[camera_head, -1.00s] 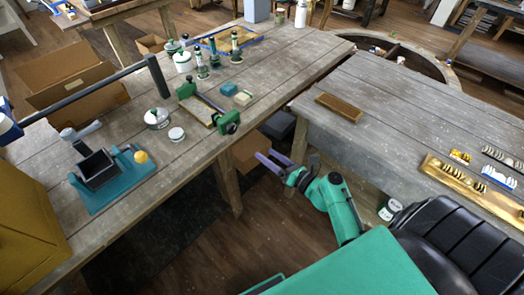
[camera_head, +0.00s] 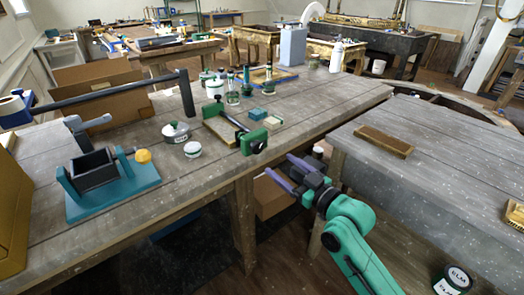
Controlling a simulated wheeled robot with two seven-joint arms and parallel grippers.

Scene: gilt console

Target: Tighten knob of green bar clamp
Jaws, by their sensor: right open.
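The green bar clamp (camera_head: 251,140) lies near the front edge of the left workbench. It has green end blocks joined by a dark bar, and a tan board (camera_head: 222,130) lies along it. I cannot make out its knob clearly. My right gripper (camera_head: 279,172) is open and empty, with two purple fingers. It is in front of the bench edge, below and to the right of the clamp, apart from it. My left gripper does not show.
A teal vise-like stand (camera_head: 110,187) with a yellow knob, a lidded pot (camera_head: 176,133) and a small white tin (camera_head: 193,150) stand left of the clamp. Small blocks (camera_head: 258,113) and bottles (camera_head: 232,93) are behind it. A second bench (camera_head: 440,160) stands to the right, across a gap.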

